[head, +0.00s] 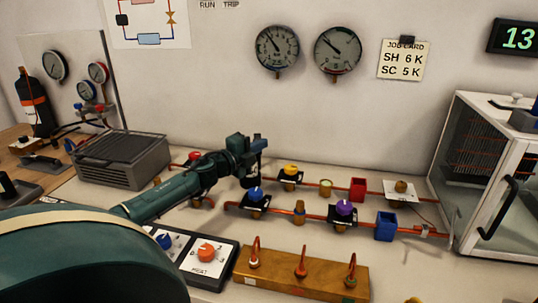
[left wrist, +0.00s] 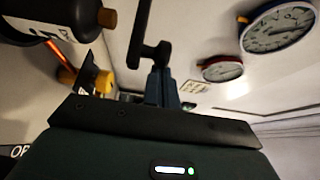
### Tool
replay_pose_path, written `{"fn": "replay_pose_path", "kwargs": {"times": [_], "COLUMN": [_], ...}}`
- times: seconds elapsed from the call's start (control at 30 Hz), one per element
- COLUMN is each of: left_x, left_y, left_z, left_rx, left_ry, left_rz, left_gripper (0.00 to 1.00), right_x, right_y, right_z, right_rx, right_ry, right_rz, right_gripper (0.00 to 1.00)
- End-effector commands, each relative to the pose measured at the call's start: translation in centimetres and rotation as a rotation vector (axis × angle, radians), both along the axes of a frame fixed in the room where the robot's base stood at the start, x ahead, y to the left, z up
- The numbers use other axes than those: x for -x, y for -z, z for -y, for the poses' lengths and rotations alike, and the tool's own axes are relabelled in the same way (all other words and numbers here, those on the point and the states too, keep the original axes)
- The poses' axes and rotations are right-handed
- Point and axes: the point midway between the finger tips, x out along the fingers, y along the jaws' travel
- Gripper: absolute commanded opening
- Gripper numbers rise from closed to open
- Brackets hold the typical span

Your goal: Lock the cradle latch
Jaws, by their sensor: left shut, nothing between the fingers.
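My left gripper (head: 257,146) is over the pipework in the middle of the head view. Its fingers are shut and empty; they also show in the left wrist view (left wrist: 164,85). A dark cylinder (head: 251,177) with a white label is just below the gripper; it also shows at the upper left of the wrist view (left wrist: 50,15). A black bar with a crosspiece (left wrist: 148,52) stands by the fingertips in the wrist view. It may be the cradle latch, but I cannot tell for sure, nor whether they touch. My right gripper is not in view.
Copper pipes with a yellow-knobbed valve (head: 291,169), a blue-knobbed valve (head: 255,194) and a purple-knobbed valve (head: 344,208) lie close by. A brass manifold (head: 300,277) is in front. A glass-doored cabinet (head: 490,175) stands right. A grey finned unit (head: 122,160) stands left.

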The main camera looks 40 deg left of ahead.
Motion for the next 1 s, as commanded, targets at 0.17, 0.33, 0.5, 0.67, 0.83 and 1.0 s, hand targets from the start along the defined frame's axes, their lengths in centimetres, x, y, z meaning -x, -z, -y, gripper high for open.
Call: {"fn": "replay_pose_path", "kwargs": {"times": [0.17,0.33,0.5,0.67,0.83,1.0], "left_x": [1.1,1.8,2.3,2.5,2.5,2.5], "left_y": [0.0,-0.1,-0.1,-0.1,0.0,0.0], "left_z": [-0.9,-1.8,-2.4,-2.6,-2.8,-2.8], "left_rx": [0.002,0.002,0.002,0.002,0.001,0.001], "left_ry": [0.068,0.066,0.065,0.065,0.063,0.061], "left_rz": [-0.003,-0.002,-0.002,-0.002,-0.002,-0.002], "left_gripper": [0.0,0.0,0.0,0.0,0.0,0.0], "right_x": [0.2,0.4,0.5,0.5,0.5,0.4], "right_y": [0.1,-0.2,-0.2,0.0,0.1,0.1], "right_z": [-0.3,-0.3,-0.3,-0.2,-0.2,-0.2], "right_rx": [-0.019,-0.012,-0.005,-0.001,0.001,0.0], "right_ry": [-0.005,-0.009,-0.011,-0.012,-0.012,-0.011], "right_rz": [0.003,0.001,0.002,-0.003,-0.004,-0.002], "right_gripper": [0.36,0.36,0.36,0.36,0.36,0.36]}}
